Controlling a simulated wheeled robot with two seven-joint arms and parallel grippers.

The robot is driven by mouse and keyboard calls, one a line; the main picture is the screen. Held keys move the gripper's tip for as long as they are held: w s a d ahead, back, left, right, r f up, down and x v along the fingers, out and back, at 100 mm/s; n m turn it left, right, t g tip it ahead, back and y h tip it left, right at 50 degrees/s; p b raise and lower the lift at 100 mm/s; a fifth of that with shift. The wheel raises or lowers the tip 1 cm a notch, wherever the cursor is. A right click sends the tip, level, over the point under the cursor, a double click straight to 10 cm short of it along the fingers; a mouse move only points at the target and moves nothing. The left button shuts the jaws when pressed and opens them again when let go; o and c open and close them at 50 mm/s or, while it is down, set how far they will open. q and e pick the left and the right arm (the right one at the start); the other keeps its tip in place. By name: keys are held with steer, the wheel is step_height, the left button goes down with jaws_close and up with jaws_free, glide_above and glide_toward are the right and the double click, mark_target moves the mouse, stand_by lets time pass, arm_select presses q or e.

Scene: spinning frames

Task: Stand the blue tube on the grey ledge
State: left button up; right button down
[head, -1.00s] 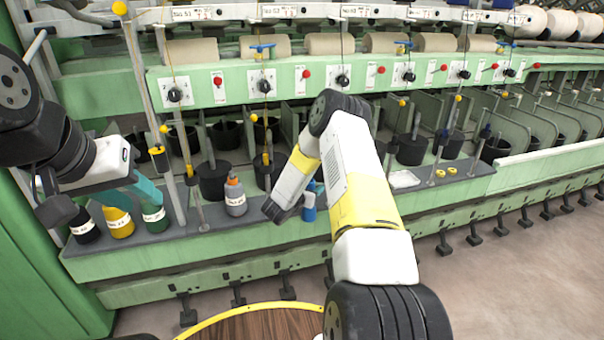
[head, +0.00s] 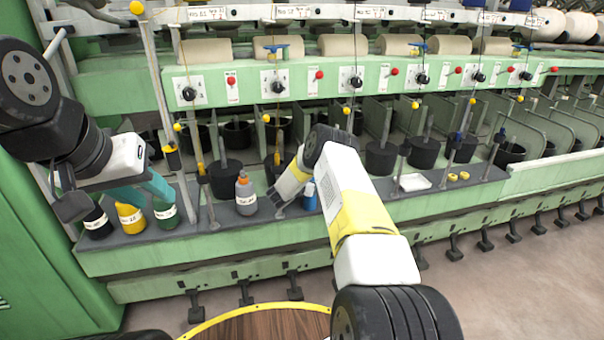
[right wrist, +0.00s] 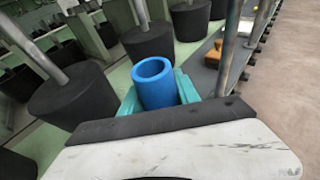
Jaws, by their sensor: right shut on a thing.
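The blue tube (right wrist: 155,85) is held between the teal fingers of my right gripper (right wrist: 158,95); its open round end faces the right wrist camera. In the head view the blue tube (head: 309,195) shows beside my right wrist, roughly upright, over or at the grey ledge (head: 190,223). I cannot tell whether its lower end touches the ledge. My right forearm hides most of the right fingers there. My left gripper (head: 145,188) is at the left, its teal fingers apart and empty, close above the jars.
A grey bottle with an orange cap (head: 246,195) stands left of the tube. Black, yellow (head: 131,219) and green jars stand at the ledge's left end. A white tray (head: 414,182) and small yellow rings (head: 458,176) lie to the right. Thin upright posts and black pots (head: 381,158) line the back.

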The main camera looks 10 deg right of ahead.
steer(key=c, duration=0.9)
jaws_free()
steer(key=v, duration=1.2)
steer(key=shift+s+r, duration=0.1)
